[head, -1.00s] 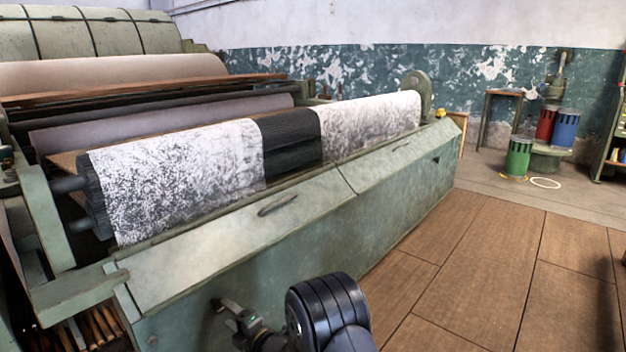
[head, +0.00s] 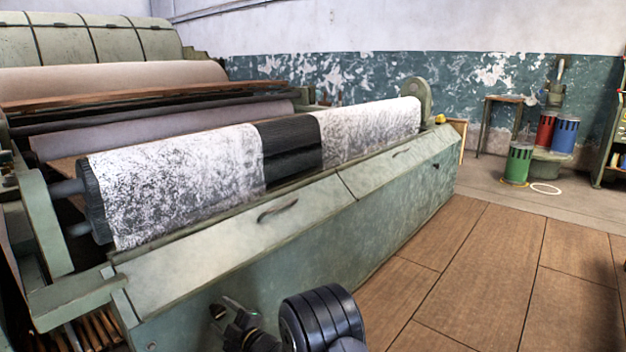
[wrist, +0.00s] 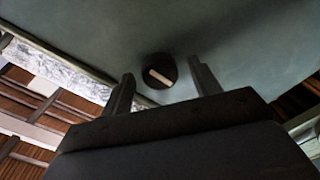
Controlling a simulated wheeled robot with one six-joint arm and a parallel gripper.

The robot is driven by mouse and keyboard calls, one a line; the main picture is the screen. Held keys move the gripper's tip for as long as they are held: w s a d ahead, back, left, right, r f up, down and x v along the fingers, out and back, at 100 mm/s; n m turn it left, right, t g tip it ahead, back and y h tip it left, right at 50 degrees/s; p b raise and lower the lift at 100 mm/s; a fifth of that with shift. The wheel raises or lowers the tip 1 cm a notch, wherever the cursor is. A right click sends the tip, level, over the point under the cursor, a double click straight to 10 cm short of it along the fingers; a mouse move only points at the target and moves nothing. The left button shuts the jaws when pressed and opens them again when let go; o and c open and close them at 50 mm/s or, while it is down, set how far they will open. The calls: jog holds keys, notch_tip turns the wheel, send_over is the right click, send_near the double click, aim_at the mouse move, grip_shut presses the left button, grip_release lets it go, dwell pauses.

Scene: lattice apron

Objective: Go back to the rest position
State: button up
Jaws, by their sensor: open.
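My gripper (head: 228,310) is low at the bottom of the head view, in front of the green side panel (head: 300,250) of a large machine. In the wrist view my gripper (wrist: 162,70) has its two dark fingers spread apart, with nothing held between them. Beyond the fingertips, a dark round fitting with a pale bar (wrist: 160,75) shows on a grey-green surface. I cannot tell the distance from the fingers to that surface.
The machine carries a roller (head: 290,145) with white speckled fibre and a bare dark band. Wooden floor (head: 480,270) lies free to the right. Green (head: 517,163), red (head: 545,130) and blue (head: 565,135) cans stand at the far right, near a pale ring (head: 545,188).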

jog(key=m, duration=0.5)
jog(key=shift+m+p, duration=0.3)
jog(key=m+p, duration=0.4)
jog(key=m, duration=0.1)
jog(key=shift+r, duration=0.1)
jog(key=shift+s+d, duration=0.4)
